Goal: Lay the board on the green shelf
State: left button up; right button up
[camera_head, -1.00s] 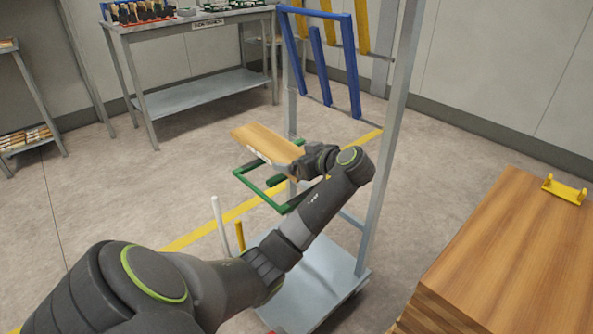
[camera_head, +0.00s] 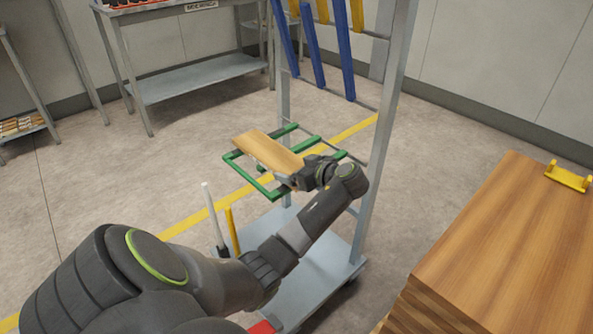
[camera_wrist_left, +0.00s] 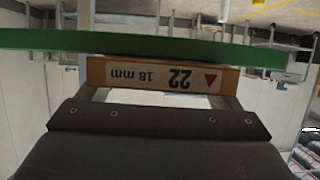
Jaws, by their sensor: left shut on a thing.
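The wooden board (camera_head: 266,151) is over the green shelf (camera_head: 239,166), an open frame of green bars on the grey rack. My left gripper (camera_head: 305,178) is shut on the board's near right end. In the left wrist view the board's edge (camera_wrist_left: 150,75) shows a label reading 22, 18 mm, upside down, and a green shelf bar (camera_wrist_left: 140,45) crosses just beside it. I cannot tell whether the board touches the bars. My right gripper is not in view.
The rack's grey upright (camera_head: 388,120) stands just right of my left wrist. Blue bars (camera_head: 313,45) fold up above the shelf. A stack of wooden boards (camera_head: 510,250) with a yellow bracket (camera_head: 568,176) is at the right. A grey workbench (camera_head: 205,75) stands behind.

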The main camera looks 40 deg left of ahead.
pick_arm(q)
jog(key=o, duration=1)
jog(key=shift+o, duration=0.2)
jog(key=w+p+v, duration=0.1)
jog(key=v, duration=1.1)
jog(key=s+d+f+m+t+h, duration=0.1)
jog(key=s+f+m+h, duration=0.2)
jog(key=s+f+m, duration=0.55)
jog(key=s+f+m+h, duration=0.1)
jog(key=s+f+h, duration=0.4)
jog(key=f, duration=0.8)
jog(key=s+d+f+m+h, duration=0.3)
jog(key=s+d, duration=0.1)
jog(key=s, duration=0.6)
jog(key=s+d+f+m+h, duration=0.3)
jog(key=s+d+f, duration=0.1)
jog(key=s, duration=0.7)
jog(key=shift+s+d+f, duration=0.15)
jog(key=shift+s+d, duration=0.05)
jog(key=shift+d, duration=0.15)
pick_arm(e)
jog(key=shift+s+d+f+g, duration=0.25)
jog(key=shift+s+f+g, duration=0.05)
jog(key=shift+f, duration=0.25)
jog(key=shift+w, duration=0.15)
